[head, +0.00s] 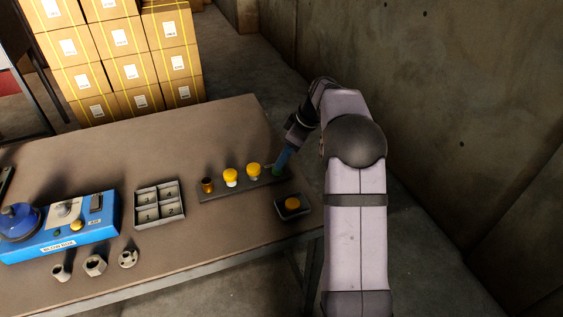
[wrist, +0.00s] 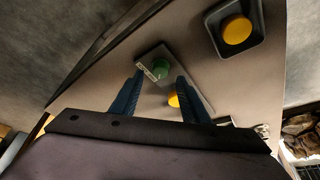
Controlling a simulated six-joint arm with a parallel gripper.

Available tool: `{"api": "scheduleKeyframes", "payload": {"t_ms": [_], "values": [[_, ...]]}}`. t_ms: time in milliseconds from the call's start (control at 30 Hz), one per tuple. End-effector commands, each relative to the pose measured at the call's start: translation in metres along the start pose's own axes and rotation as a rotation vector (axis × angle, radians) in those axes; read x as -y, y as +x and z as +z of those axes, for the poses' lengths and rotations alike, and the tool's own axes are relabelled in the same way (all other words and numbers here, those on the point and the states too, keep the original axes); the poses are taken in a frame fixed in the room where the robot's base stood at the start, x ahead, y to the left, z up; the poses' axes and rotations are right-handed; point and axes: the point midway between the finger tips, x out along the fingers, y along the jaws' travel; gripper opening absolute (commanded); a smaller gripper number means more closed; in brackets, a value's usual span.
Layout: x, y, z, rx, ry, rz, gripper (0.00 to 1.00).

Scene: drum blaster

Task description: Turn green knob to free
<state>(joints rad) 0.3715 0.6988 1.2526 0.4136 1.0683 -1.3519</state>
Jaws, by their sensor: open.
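The green knob (wrist: 161,69) sits at the end of a dark strip and shows between my fingertips in the wrist view. A pale label with markings too small to read lies beside it on the left. In the head view only a bit of the green knob (head: 276,171) shows, partly hidden by my blue fingers. My gripper (head: 281,163) is open, pointing down at that end of the strip (head: 217,192). In the wrist view my gripper (wrist: 159,77) has one finger on each side of the knob; I cannot tell whether they touch it.
On the same strip are two yellow-topped pieces (head: 231,175) and a brass cup (head: 207,186). A yellow button in a dark box (head: 292,214) stands close by, nearer the front edge. A grey compartment tray (head: 159,220) and a blue machine (head: 85,240) are farther left. A concrete wall is right.

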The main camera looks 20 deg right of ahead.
Motion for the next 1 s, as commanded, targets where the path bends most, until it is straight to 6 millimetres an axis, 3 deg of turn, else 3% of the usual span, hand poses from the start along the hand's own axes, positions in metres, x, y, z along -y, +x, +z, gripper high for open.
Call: {"api": "scheduleKeyframes", "payload": {"t_ms": [300, 800, 1000], "values": [[0.000, -0.029, 0.000, 0.000, 0.000, 0.000, 0.42], [0.001, -0.031, 0.000, 0.001, 0.001, -0.001, 0.42], [0.022, -0.029, 0.001, 0.032, 0.062, -0.008, 0.42]]}}
